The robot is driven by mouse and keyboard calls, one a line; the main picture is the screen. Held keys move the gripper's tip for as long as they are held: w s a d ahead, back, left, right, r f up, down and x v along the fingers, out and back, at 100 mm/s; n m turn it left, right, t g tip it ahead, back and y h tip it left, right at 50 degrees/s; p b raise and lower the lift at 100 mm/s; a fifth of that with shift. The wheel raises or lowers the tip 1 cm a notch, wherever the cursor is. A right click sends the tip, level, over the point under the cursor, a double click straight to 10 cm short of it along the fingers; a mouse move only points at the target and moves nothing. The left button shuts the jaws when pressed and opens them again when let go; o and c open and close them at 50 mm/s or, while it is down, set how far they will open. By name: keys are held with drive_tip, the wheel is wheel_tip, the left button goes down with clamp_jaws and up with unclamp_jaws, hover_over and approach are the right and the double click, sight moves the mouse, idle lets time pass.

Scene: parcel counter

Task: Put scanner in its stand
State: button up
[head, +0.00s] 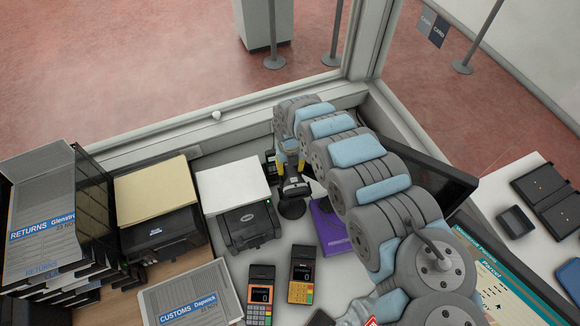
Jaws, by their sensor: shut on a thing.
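The scanner (294,187), dark with a pale grey face, is at the back of the counter in the head view, below my gripper (290,165). My gripper's yellow-marked fingers are shut on its upper part. A round black base (291,208), which looks like the stand, is directly below the scanner. The scanner overlaps it in this view. I cannot tell whether the scanner is seated in the stand or held just above it. My arm hides part of the area to the right.
Two label printers, one with yellow paper (153,186) and one with white paper (231,184), stand to the left. A purple box (328,226) is close on the right. Two card terminals (261,293) (303,273) lie in front. A window frame (220,122) runs behind.

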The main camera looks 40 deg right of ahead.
drive_tip(key=shift+f+b, duration=0.6)
drive_tip(key=shift+f, duration=0.55)
idle(0.4)
drive_tip(key=o, duration=1.2)
wheel_tip(320, 180, up, 12)
drive_tip(key=shift+w+d+r, duration=0.1)
idle(0.4)
